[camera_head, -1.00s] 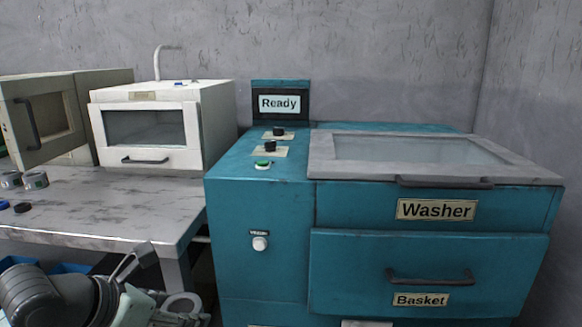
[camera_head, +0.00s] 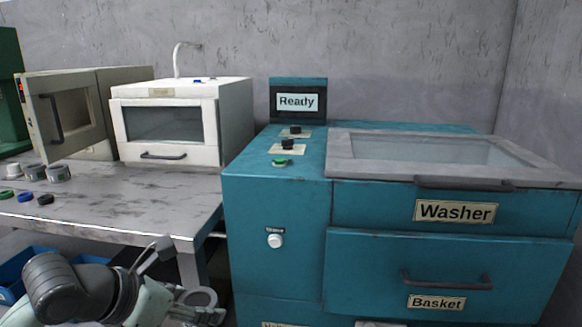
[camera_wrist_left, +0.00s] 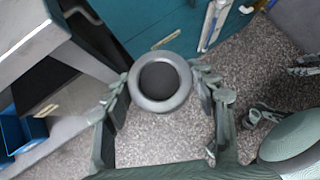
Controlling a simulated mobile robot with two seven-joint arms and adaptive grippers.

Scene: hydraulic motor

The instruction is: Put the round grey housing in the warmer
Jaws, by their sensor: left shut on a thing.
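My left gripper (camera_head: 184,294) is low in front of the table and left of the washer in the head view. In the left wrist view my left gripper (camera_wrist_left: 162,82) is shut on the round grey housing (camera_wrist_left: 160,104), a ring-like part with a dark centre, held above the floor. The housing also shows partly in the head view (camera_head: 208,297). Two box-shaped appliances stand on the table: a cream one (camera_head: 66,112) with its windowed door swung open, and a white one (camera_head: 182,154) with its door shut. Their labels are too small to read, so I cannot tell which is the warmer.
The teal washer (camera_head: 272,205) with its "Ready" sign fills the right side. Grey cylindrical parts (camera_head: 58,174) and small coloured caps (camera_head: 33,200) sit on the table's left. The table's front middle (camera_head: 130,208) is clear. A blue bin (camera_head: 22,262) is below.

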